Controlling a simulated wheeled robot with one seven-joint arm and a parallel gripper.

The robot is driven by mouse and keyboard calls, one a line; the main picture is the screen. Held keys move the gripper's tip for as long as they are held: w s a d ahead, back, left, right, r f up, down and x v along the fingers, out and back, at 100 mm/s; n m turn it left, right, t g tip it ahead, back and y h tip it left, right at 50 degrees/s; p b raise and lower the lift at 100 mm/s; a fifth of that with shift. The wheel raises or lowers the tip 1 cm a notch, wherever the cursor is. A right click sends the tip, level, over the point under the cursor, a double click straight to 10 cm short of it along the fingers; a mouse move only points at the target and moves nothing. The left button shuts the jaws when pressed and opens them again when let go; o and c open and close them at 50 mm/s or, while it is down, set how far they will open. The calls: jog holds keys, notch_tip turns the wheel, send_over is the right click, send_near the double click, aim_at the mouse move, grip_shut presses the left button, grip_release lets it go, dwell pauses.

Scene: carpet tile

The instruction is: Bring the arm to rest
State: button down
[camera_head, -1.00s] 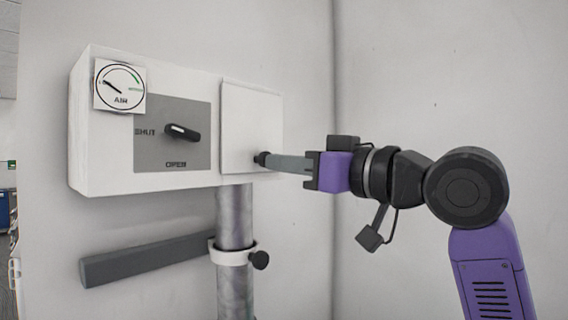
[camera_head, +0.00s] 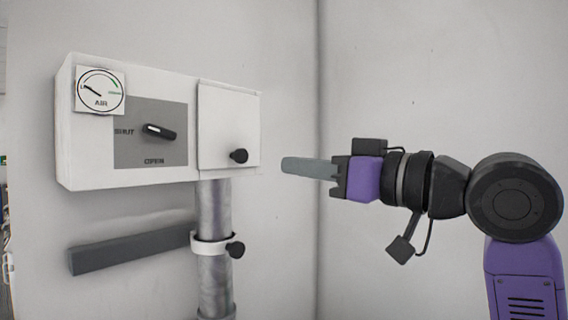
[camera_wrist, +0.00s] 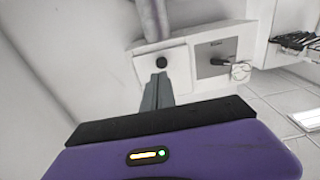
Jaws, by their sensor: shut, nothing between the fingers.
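My gripper (camera_head: 285,165) is shut and empty, with its grey fingers together. It points left in the head view, to the right of the white wall box (camera_head: 85,150) and apart from it. The purple wrist (camera_head: 366,178) and dark joints of my arm stretch right behind it. The box's square door (camera_head: 222,115) lies flat against the box front, with a black knob (camera_head: 239,156) at its lower right. In the wrist view the fingers (camera_wrist: 158,80) point toward the knob (camera_wrist: 161,63).
Left on the box are a black handle (camera_head: 160,131) on a grey plate marked SHUT and OPEN, and an AIR gauge (camera_head: 100,90). Below are a metal pipe (camera_head: 214,270), a collar with a knob (camera_head: 236,250) and a dark bar (camera_head: 130,249). Space around my arm is clear.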

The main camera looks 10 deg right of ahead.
jog(key=s+d+r+m+t, duration=0.1)
jog(key=s+d+r+t, duration=0.35)
jog(key=d, duration=0.25)
jog(key=d+f+m+t+h, duration=0.4)
jog(key=d+f+m+h, duration=0.1)
jog(key=s+d+f+m+h+p, duration=0.1)
jog(key=s+d+f+m+h, duration=0.3)
jog(key=f, duration=0.6)
jog(key=s+a+f+m+h+p, duration=0.1)
jog(key=f+m+h, duration=0.3)
jog(key=f, duration=0.6)
jog(key=s+a+f+n+g+p, duration=0.1)
jog(key=s+a+f+n+g, duration=0.2)
jog(key=s+f, duration=0.9)
jog(key=s+a+f+n+g+y+p, duration=0.1)
jog(key=s+a+f+g, duration=0.4)
jog(key=s+f, duration=0.8)
jog(key=s+n+p, duration=0.1)
jog(key=s+n, duration=0.1)
jog(key=s, duration=0.4)
jog(key=shift+s+a+g+y, duration=0.25)
jog(key=shift+g+y, duration=0.05)
jog(key=shift+g, duration=0.05)
